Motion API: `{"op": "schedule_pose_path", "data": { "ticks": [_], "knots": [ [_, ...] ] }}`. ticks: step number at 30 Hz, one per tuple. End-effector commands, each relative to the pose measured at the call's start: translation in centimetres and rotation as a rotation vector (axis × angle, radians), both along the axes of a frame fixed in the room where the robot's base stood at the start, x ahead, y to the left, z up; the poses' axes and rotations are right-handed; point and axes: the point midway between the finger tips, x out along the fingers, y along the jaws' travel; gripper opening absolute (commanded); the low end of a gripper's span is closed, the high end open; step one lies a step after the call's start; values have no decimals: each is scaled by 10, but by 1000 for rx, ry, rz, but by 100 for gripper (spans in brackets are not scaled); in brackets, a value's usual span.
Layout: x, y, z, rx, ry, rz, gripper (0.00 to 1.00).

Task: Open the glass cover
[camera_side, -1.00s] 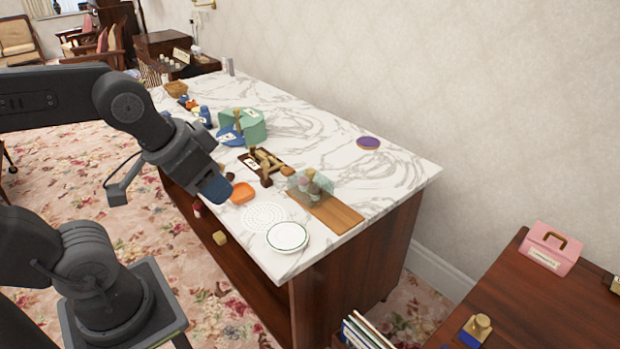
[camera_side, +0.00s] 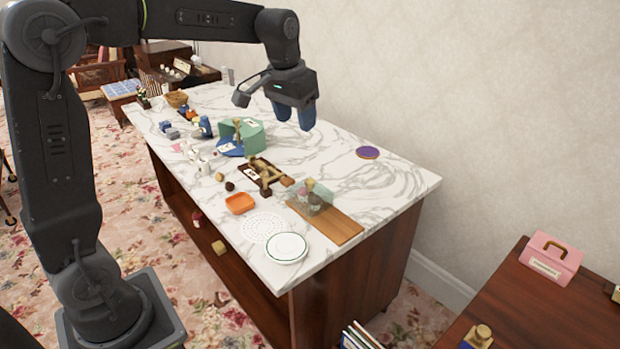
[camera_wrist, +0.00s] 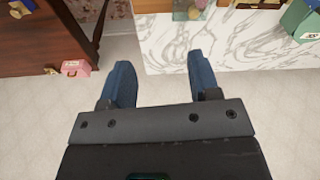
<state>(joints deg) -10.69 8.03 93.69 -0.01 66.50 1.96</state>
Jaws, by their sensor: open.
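The clear glass cover (camera_side: 311,196) stands on a wooden board (camera_side: 334,226) near the right front of the marble counter, in the side view. Small dark and pale items show through it. My gripper (camera_side: 296,118), with blue fingers, is above the back part of the counter, well apart from the cover and higher than it. In the wrist view my gripper (camera_wrist: 158,80) has its two blue fingers spread with nothing between them. The board and cover show only partly at the top edge of the wrist view, too small to read clearly.
A white plate (camera_side: 286,248), an orange dish (camera_side: 240,203) and a dark wooden tray (camera_side: 262,173) stand near the cover. A green box (camera_side: 243,134) is farther back. A purple disc (camera_side: 367,152) lies near the wall, with bare marble around it.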

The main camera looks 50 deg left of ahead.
Motion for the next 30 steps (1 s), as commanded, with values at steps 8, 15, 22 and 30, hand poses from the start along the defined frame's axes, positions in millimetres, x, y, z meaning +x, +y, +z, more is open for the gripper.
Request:
{"op": "schedule_pose_path", "data": {
  "ticks": [8, 15, 22, 30],
  "knots": [
    [87, 62, -63, -28, 131, 72, 56],
    [118, 95, -108, -46, 192, 104, 56],
    [122, 100, -125, -50, 204, 110, 56],
    [121, 99, -174, -51, 204, 109, 56]
  ]
}}
